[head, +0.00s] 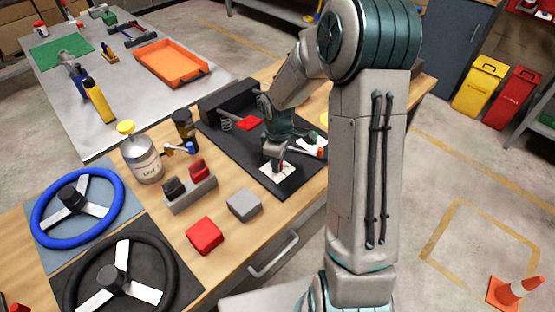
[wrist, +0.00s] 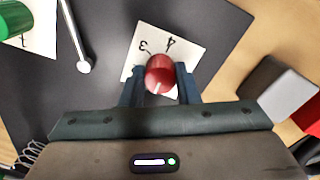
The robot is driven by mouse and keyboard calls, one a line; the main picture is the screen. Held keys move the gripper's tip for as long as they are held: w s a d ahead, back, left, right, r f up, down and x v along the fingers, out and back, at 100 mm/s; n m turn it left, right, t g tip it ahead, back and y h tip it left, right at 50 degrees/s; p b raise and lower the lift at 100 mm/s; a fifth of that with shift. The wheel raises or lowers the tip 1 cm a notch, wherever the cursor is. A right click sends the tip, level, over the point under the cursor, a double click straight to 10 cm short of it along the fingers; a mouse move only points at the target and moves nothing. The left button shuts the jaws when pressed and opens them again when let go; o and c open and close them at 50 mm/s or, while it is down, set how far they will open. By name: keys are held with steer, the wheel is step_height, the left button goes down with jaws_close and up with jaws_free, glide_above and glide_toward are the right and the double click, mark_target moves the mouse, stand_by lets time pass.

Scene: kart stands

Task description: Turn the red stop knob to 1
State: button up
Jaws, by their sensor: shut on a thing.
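The red stop knob (wrist: 160,72) stands on a white number card (wrist: 196,52) in the wrist view. My gripper (wrist: 160,84) is shut on the knob, one dark finger on each side. A white pointer line on the knob points down and slightly left in that view. The numbers 3 and 4 show upside down beyond the knob; the rest of the card's numbers are hidden by the knob and gripper. In the head view my gripper (head: 277,163) reaches down over the white card (head: 279,176) on the black panel, and mostly hides the knob.
A green knob (wrist: 14,18) on another card and a metal lever with a ball end (wrist: 84,66) are beside it. A grey block (head: 244,205), a red block (head: 204,235) and a switch box (head: 190,193) stand near the black panel (head: 243,160). Two steering wheels lie front left.

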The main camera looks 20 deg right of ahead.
stand_by(0.3)
steer(key=o, duration=1)
step_height(320, 180, up, 14)
steer(key=shift+f+b, duration=0.1)
steer(key=shift+b, duration=0.3)
steer(key=s+r+m+t, duration=0.1)
steer(key=s+m, duration=0.3)
steer(key=s, duration=0.3)
steer(key=s+r+m+t, duration=0.1)
steer(key=s+r+m, duration=0.1)
steer(key=s, duration=0.5)
steer(key=s+r+m+t, duration=0.1)
steer(key=s+m, duration=0.4)
steer(key=s, duration=0.2)
steer(key=shift+a+r+m, duration=0.15)
steer(key=shift+r+m, duration=0.15)
steer(key=shift+r, duration=0.1)
